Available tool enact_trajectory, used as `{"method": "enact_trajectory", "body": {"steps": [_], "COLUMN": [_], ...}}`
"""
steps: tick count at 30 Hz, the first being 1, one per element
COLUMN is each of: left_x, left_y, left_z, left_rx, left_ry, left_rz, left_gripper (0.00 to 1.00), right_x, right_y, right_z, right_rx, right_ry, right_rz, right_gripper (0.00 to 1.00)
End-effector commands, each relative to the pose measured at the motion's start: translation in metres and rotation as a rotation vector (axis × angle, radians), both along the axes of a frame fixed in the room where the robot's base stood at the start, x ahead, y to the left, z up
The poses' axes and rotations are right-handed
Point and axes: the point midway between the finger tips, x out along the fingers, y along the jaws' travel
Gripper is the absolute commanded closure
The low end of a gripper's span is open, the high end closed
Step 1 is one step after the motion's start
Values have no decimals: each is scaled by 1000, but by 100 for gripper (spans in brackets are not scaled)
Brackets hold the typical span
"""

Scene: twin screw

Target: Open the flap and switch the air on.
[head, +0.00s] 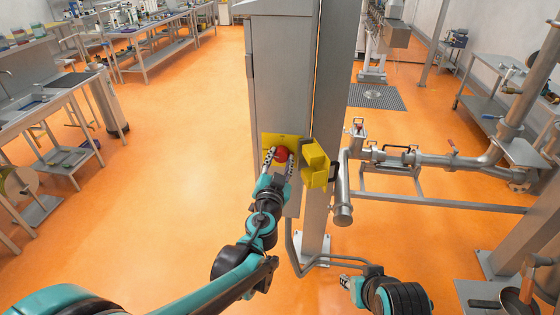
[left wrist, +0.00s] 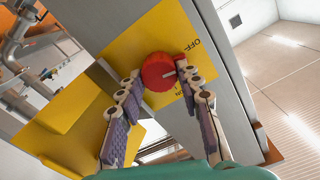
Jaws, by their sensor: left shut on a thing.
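The red round knob (head: 283,153) sits on a yellow plate (head: 268,140) on the front of the grey cabinet. The yellow flap (head: 315,164) stands open to the right of the plate, and shows at lower left in the left wrist view (left wrist: 70,130). My left gripper (head: 279,152) is shut on the knob, one finger on each side. My right gripper (head: 346,282) is low, apart from the cabinet; its opening is unclear.
A grey post (head: 333,110) stands just right of the cabinet (head: 280,80). A steel pipe run (head: 430,160) lies right of the flap. Workbenches (head: 45,100) stand at the left. The orange floor left of the cabinet is clear.

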Motion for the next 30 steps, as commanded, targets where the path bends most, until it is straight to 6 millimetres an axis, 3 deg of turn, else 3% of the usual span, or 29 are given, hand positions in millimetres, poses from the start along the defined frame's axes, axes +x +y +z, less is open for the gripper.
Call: {"method": "enact_trajectory", "body": {"steps": [30], "left_x": [-1], "left_y": [-2], "left_z": [-3], "left_rx": [943], "left_ry": [-150], "left_rz": [0], "left_gripper": [94], "right_x": [0], "right_y": [0], "right_z": [-23], "right_rx": [0], "right_ry": [0], "right_rz": [0], "right_gripper": [67]}}
